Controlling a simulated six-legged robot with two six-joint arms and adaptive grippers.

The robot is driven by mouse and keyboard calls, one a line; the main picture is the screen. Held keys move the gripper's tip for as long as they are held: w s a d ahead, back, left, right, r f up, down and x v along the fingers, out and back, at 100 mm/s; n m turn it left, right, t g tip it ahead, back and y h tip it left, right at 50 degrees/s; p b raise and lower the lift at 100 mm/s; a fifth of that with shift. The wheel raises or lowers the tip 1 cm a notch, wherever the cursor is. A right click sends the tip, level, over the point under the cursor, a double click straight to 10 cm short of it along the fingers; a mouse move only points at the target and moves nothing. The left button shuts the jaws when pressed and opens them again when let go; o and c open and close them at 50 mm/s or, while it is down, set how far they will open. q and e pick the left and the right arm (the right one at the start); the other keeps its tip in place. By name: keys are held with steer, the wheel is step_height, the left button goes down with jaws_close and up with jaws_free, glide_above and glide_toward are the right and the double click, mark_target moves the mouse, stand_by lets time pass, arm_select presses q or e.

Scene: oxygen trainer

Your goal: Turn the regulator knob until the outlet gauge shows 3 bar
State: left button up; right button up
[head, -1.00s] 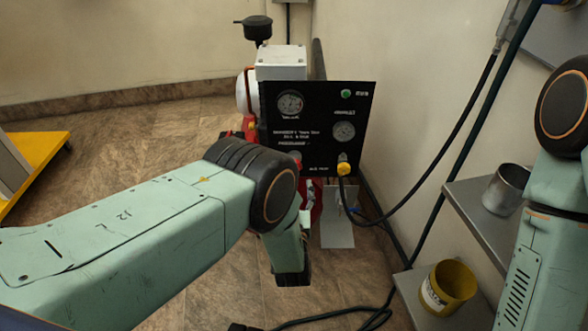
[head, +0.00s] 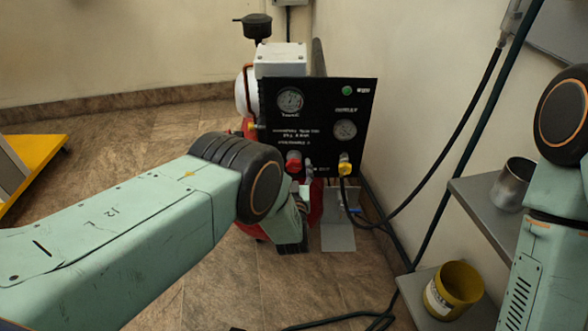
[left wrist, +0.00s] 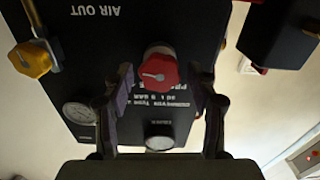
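The red regulator knob (head: 293,160) sits low on the black panel (head: 318,165). In the left wrist view the knob (left wrist: 160,70) shows a pale pointer mark on its face. My left gripper (left wrist: 162,78) is open, with one finger on each side of the knob and visible gaps to it. In the head view my left arm hides much of this gripper. Two round gauges show on the panel, one at upper left (head: 290,100) and one at right (head: 345,130). Their needles are too small to read, and I cannot tell which is the outlet gauge. My right gripper is out of view.
A yellow valve knob (head: 345,169) with a black hose is right of the red knob. A metal cup (head: 511,185) and a yellow cup (head: 453,290) stand on grey shelves at right. Hoses lie on the floor. The floor at left is mostly clear.

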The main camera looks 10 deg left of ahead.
arm_select(q)
steer(key=c, duration=1)
steer(key=shift+o, duration=0.2)
steer(key=shift+n, duration=0.7)
steer(key=o, duration=1.2)
steer(key=shift+s, duration=0.1)
steer(key=s, duration=0.2)
steer(key=s+d, duration=0.1)
steer(key=s, duration=0.4)
steer(key=shift+s+d, duration=0.1)
steer(key=shift+d, duration=0.05)
